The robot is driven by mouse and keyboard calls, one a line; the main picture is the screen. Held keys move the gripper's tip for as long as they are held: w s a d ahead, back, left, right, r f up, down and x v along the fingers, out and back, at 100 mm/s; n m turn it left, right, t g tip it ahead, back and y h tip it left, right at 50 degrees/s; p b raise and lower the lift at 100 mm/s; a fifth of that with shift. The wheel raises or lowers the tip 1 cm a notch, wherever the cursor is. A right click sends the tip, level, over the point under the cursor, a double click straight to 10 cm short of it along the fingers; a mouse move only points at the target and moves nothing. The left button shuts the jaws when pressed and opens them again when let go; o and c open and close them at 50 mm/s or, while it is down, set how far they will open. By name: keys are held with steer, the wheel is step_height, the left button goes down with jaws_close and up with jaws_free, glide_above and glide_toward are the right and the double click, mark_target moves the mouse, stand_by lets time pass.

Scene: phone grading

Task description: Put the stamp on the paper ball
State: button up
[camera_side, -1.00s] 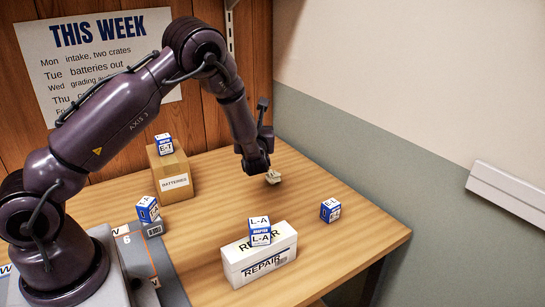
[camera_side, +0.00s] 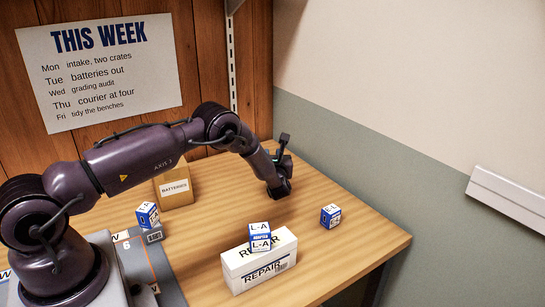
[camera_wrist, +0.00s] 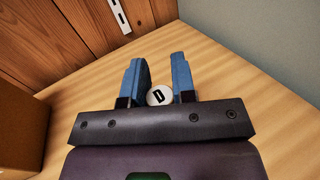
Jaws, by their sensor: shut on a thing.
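My gripper (camera_side: 280,186) is low over the back right of the table in the side view. The side view hides the stamp behind the gripper. The paper ball is not visible in either current view, probably hidden by the gripper, so I cannot tell whether the stamp touches it.
A white REPAIR box (camera_side: 259,264) stands at the front with a blue-white adapter box (camera_side: 260,237) on it. Another small box (camera_side: 331,215) stands right. A BATTERIES carton (camera_side: 174,188) is at the back left. A small box (camera_side: 148,215) stands by the grey mat (camera_side: 150,265).

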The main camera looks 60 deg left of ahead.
steer(key=shift+f, duration=0.15)
steer(key=o, duration=0.9)
